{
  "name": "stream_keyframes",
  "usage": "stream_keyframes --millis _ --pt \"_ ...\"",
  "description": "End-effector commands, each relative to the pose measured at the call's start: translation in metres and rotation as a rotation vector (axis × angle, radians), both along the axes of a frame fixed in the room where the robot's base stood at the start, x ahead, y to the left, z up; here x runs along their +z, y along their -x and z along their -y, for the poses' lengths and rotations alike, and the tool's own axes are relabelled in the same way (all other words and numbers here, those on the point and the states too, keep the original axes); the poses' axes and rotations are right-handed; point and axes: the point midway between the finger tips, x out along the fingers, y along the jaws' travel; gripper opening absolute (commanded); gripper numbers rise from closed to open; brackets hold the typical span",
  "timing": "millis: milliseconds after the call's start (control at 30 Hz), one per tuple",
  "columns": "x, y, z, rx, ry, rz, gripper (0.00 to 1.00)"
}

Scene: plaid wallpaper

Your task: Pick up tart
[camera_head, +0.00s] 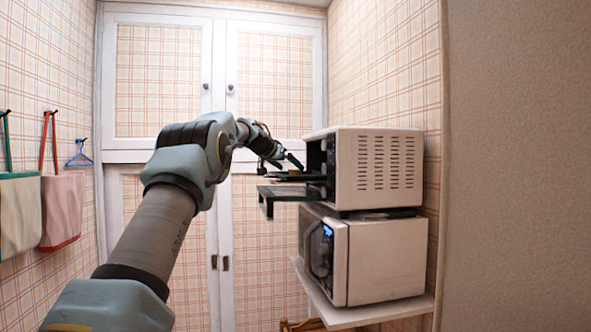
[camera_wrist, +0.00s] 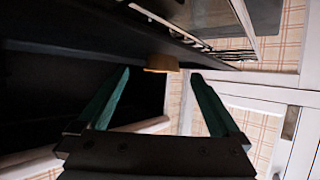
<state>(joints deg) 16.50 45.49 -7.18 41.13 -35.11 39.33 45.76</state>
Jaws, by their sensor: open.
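The tart (camera_wrist: 161,63) is a small golden-tan piece in the wrist view, lying on a dark surface between my fingertips and beyond them. In the head view it is a tiny tan spot (camera_head: 294,172) on the dark rack at the mouth of the upper oven (camera_head: 378,170). My gripper (camera_wrist: 160,74) is open, its two green fingers spread with the tart apart from them. In the head view my gripper (camera_head: 284,163) is at the rack, close to the tart. The tart's far side is hidden.
The upper oven's open door (camera_head: 267,205) juts out below the rack. A microwave (camera_head: 375,260) stands beneath on a white shelf (camera_head: 345,312). White cupboard doors (camera_head: 218,150) are behind. Bags (camera_head: 62,210) and a blue hanger (camera_head: 79,154) hang on the left wall.

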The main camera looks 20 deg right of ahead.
Motion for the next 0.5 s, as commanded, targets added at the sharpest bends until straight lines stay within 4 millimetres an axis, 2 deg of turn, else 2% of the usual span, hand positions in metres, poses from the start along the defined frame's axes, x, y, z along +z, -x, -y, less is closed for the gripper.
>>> stream_keyframes --millis 200,500 --pt "-0.006 -0.019 0.016 -0.001 -0.001 -0.003 1.0" --pt "-0.015 -0.027 0.024 0.0 0.0 0.0 1.0"
